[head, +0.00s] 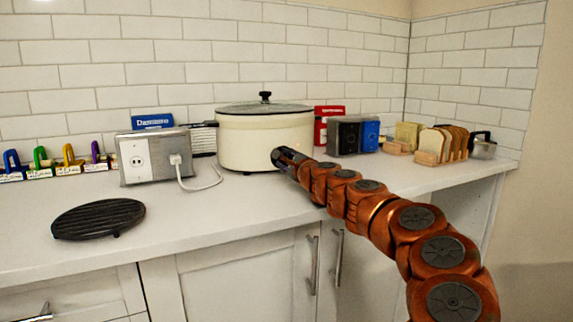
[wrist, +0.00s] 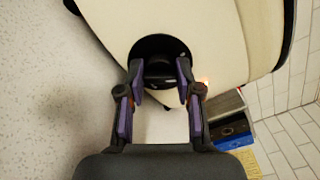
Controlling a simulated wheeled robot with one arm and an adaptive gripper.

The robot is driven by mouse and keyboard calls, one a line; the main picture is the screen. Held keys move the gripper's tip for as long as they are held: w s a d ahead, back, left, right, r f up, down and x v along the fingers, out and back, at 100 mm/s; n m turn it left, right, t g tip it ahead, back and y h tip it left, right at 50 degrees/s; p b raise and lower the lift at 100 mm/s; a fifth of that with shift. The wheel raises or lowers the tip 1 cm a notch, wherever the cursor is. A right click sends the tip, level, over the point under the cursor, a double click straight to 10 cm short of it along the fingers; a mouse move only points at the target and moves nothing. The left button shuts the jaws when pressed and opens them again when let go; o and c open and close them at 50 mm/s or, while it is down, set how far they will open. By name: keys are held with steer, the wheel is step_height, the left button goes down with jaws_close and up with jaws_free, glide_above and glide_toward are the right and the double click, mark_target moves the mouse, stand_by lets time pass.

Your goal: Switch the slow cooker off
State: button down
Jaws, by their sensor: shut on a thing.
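The cream slow cooker (head: 262,140) with a dark lid stands on the counter against the tiled wall. My gripper (head: 277,156) is at its lower front. In the wrist view the slow cooker (wrist: 225,45) fills the top, tilted by the camera angle. Its round black knob (wrist: 160,68) sits in a dark dial between the fingertips of my gripper (wrist: 160,78), which is shut on it. A small orange-red light (wrist: 206,82) glows beside the dial. The knob's markings cannot be read, and my gripper hides the knob in the head view.
A metal outlet box (head: 150,158) with a white plug and cord (head: 203,184) stands left of the cooker. A black ribbed trivet (head: 98,218) lies front left. A black box (head: 343,136) and a bread rack (head: 442,146) stand to the right. The front counter is mostly clear.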

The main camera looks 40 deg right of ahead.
steer(key=n+b, duration=0.3)
steer(key=n, duration=0.3)
stand_by(0.6)
steer(key=c, duration=0.8)
jaws_free()
steer(key=shift+o, duration=0.2)
steer(key=shift+s+a, duration=0.1)
steer(key=shift+s, duration=0.35)
steer(key=shift+v, duration=5.55)
steer(key=shift+a, duration=0.1)
